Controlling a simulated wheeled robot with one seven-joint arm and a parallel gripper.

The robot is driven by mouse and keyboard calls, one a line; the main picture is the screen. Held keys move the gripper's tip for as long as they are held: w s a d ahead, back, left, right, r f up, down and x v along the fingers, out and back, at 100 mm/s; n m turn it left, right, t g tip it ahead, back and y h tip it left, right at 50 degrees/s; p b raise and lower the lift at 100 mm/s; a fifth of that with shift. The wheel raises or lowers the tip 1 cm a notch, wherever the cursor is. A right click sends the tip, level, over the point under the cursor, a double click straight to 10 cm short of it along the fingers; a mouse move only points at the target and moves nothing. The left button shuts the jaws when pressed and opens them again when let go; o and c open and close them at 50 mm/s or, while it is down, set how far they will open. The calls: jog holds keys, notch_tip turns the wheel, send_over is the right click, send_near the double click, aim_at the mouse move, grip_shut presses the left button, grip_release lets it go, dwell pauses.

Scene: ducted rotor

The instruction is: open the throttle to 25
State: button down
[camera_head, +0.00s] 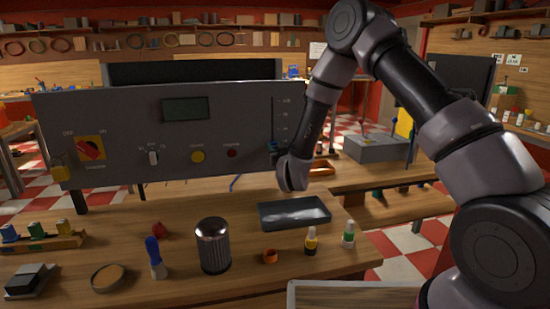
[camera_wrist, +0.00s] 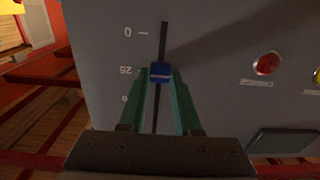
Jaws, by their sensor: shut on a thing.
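The throttle is a blue slider knob (camera_wrist: 161,69) on a dark vertical slot (camera_wrist: 164,35) in the grey control panel (camera_head: 110,115). In the wrist view, which shows the panel upside down, my gripper (camera_wrist: 160,79) has its two green fingers shut on the knob, one on each side. The knob sits level with the printed "25" mark (camera_wrist: 125,71), below the "0" mark in that picture. In the head view my arm reaches the right end of the panel, and the knob is hard to make out there.
The panel also bears a red rotary switch (camera_head: 88,149), a yellow button (camera_head: 198,156), a red lamp (camera_head: 232,153) and a dark display (camera_head: 186,109). Below, the workbench holds a black tray (camera_head: 295,212), a dark ribbed cylinder (camera_head: 213,246) and small bottles (camera_head: 348,236).

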jog(key=shift+r, duration=0.35)
jog(key=c, duration=0.6)
grip_release()
jog(key=v, duration=1.1)
jog(key=shift+w, duration=0.1)
